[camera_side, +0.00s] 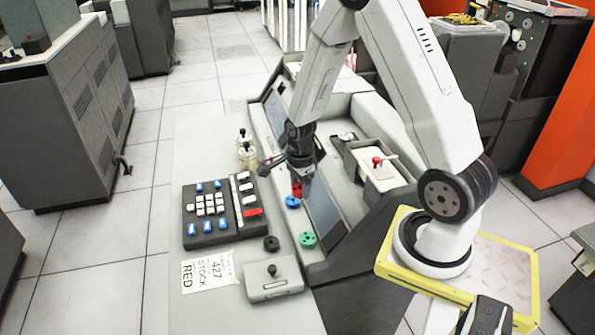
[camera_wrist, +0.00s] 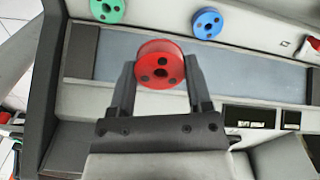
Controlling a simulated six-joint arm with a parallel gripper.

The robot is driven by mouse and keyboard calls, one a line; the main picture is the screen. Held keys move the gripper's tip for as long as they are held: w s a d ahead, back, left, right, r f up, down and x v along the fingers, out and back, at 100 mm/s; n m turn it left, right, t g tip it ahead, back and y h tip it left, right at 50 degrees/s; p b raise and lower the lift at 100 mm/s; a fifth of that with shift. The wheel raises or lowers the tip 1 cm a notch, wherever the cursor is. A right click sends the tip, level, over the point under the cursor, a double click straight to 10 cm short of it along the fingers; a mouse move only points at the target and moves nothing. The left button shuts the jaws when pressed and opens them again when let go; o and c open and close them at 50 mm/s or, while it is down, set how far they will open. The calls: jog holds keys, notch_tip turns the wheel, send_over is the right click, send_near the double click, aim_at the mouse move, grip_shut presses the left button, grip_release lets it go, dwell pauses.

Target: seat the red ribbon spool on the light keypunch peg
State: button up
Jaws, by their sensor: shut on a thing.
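The red ribbon spool (camera_wrist: 160,64) is between the fingers of my gripper (camera_wrist: 160,80) in the wrist view, with its holed round face towards the camera. In the side view the spool (camera_side: 297,189) shows small and partly hidden at the tip of my gripper (camera_side: 302,180), over the console, close to the blue spool in the picture. My gripper is shut on the red spool. A light grey box (camera_side: 288,289) with a dark upright knob (camera_side: 272,270) stands at the front of the desk. I cannot tell which part is the light keypunch peg.
A blue spool (camera_side: 292,202) and a green spool (camera_side: 308,239) lie near the console edge. A black ring (camera_side: 271,243), a dark keypad (camera_side: 222,211) and a card reading "427 STOCK RED" (camera_side: 208,273) lie on the desk. Small bottles (camera_side: 246,155) stand behind the keypad.

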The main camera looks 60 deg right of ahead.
jog(key=shift+r, duration=0.8)
jog(key=shift+r, duration=0.1)
notch_tip(320, 180, up, 12)
jog(key=s+d+m, duration=0.2)
jog(key=s+d, duration=0.1)
jog(key=d, duration=0.8)
jog(key=s+d+m, duration=0.2)
jog(key=s+d, duration=0.1)
jog(key=d, duration=0.8)
jog(key=shift+m, duration=0.3)
notch_tip(320, 180, down, 5)
jog(key=shift+s+r, duration=0.15)
jog(key=shift+r, duration=0.05)
jog(key=shift+f, duration=0.35)
jog(key=shift+a+f, duration=0.1)
jog(key=shift+f, duration=0.05)
jog(key=shift+f, duration=1.55)
